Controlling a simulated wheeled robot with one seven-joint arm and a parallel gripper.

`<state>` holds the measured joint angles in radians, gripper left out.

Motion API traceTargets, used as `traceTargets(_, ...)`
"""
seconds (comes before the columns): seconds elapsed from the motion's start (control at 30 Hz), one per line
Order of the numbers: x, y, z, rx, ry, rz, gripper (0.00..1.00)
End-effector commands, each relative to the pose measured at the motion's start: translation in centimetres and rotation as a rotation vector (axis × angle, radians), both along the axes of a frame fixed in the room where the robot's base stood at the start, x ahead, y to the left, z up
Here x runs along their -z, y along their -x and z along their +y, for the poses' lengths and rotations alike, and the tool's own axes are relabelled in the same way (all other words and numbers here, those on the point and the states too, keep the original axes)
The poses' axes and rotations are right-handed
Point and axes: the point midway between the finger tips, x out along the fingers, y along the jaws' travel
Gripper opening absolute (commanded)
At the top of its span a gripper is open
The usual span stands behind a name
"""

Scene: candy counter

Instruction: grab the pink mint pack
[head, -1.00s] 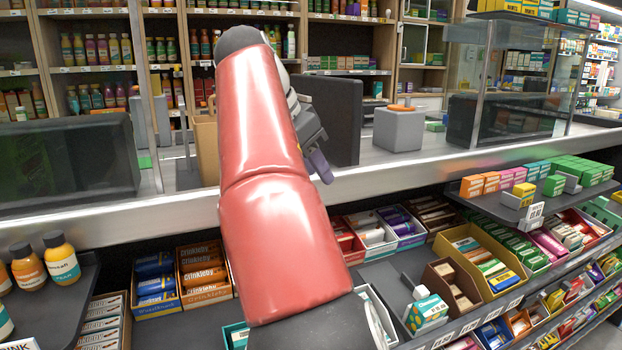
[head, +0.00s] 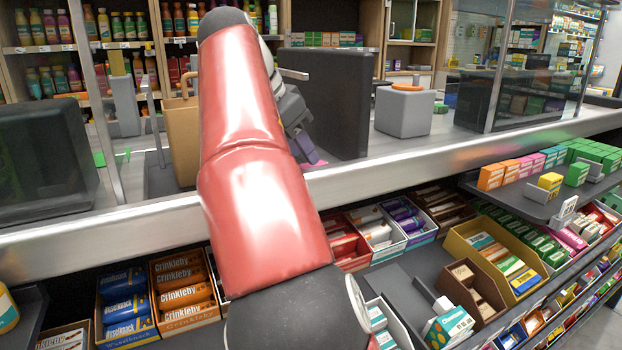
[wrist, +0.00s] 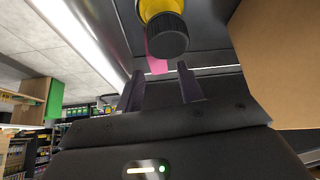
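A small pink pack (head: 525,167), which looks like the pink mint pack, stands in a row of mint-sized packs on the upper dark shelf at the right of the head view. Orange packs are on its left and teal ones on its right. My gripper (head: 311,153) is far to the left of it, over the metal counter edge, partly hidden by my red arm. In the wrist view my gripper (wrist: 160,88) has its two purple fingers apart with nothing between them. A pink patch (wrist: 157,66) shows beyond the fingers; I cannot tell what it is.
A yellow item with a dark cap (wrist: 166,35) is close in the wrist view. A dark screen (head: 335,100), a grey block (head: 403,112) and a glass case stand on the counter. A yellow pack (head: 550,181) sits near the shelf's front. Candy boxes fill the racks below.

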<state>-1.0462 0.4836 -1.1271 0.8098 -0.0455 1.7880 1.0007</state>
Motion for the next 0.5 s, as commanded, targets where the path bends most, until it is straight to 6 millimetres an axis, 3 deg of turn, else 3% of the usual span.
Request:
traceTargets(0.3,4.0,-1.1,-2.2,0.001,0.000,0.001,0.38)
traceTargets(0.5,4.5,-1.4,-2.6,-0.001,0.001,-0.001,0.38)
